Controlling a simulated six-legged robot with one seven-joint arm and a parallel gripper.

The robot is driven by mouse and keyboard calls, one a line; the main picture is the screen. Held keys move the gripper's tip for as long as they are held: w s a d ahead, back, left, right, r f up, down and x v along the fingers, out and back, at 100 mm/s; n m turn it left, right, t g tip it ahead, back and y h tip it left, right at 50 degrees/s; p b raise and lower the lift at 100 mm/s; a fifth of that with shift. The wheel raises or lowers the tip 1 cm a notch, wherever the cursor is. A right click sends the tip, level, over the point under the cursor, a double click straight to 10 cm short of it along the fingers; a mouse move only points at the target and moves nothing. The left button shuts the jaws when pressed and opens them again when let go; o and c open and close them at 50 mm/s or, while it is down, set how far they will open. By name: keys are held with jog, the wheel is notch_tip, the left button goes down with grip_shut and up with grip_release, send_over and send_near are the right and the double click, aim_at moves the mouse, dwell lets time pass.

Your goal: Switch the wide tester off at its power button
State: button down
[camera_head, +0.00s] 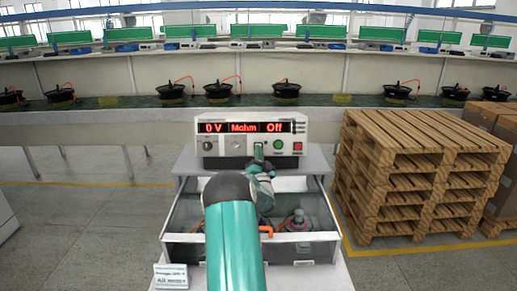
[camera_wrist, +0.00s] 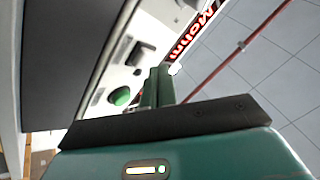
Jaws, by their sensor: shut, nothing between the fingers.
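The wide tester (camera_head: 236,124) is a pale box with a dark front display, standing on the cart. Its red display reads "0 V", "Mohm" and "Off". A green round button (camera_head: 278,144) and a red button (camera_head: 298,147) sit low on its right front; the green button also shows in the wrist view (camera_wrist: 122,95). My gripper (camera_head: 259,153) is shut and empty, at the tester's lower front just left of the green button. In the wrist view its fingers (camera_wrist: 158,78) overlap the panel's edge beside the red display text (camera_wrist: 193,38). Contact cannot be told.
Below the tester, an open drawer (camera_head: 325,238) holds motor parts and an orange item. A label card (camera_head: 171,277) stands at front left. Stacked wooden pallets (camera_head: 415,165) stand close on the right. A workbench with black hub motors (camera_head: 286,90) runs behind.

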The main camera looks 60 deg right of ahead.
jog(key=shift+s+a+r, duration=0.1)
jog(key=shift+a, duration=0.1)
jog(key=shift+s+a+r, duration=0.2)
jog(key=shift+s+a, duration=0.15)
jog(key=shift+a, duration=0.35)
jog(key=shift+s+a+r, duration=0.2)
jog(key=shift+s+a, duration=0.2)
jog(key=shift+a, duration=0.35)
jog(key=shift+s+a+r, duration=0.2)
jog(key=shift+s+a, duration=0.15)
jog(key=shift+a, duration=0.35)
jog(key=shift+a, duration=0.1)
jog(key=s+a+r, duration=0.1)
jog(key=s+a, duration=0.2)
jog(key=a, duration=0.3)
jog(key=shift+r, duration=0.3)
